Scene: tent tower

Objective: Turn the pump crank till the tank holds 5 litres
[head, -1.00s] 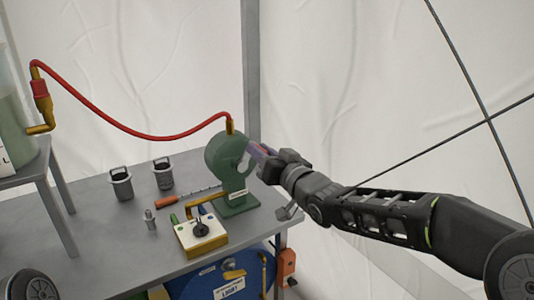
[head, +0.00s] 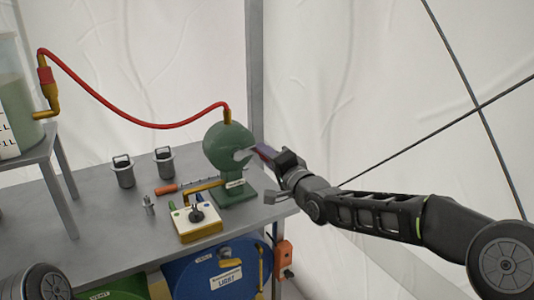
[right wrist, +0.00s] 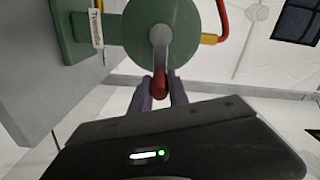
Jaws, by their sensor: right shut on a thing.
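The green pump (head: 226,146) stands upright on the grey table, with a red hose on its top. Its grey crank arm (head: 243,154) also shows in the right wrist view (right wrist: 160,42), ending in a red handle (right wrist: 159,85). My right gripper (head: 262,152) is at the right side of the pump, its fingers shut around the red handle (right wrist: 158,92). The clear tank (head: 18,105) stands on a raised stand at the left, cut by the picture edge, with greenish liquid inside. Its level against a scale cannot be read. My left gripper is not in view.
The red hose (head: 130,118) runs from the tank's brass fitting to the pump. Two grey strainers (head: 123,172), an orange-handled tool (head: 168,189) and a valve box (head: 198,222) are on the table. A blue drum (head: 205,275) is below. A grey post stands behind the pump.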

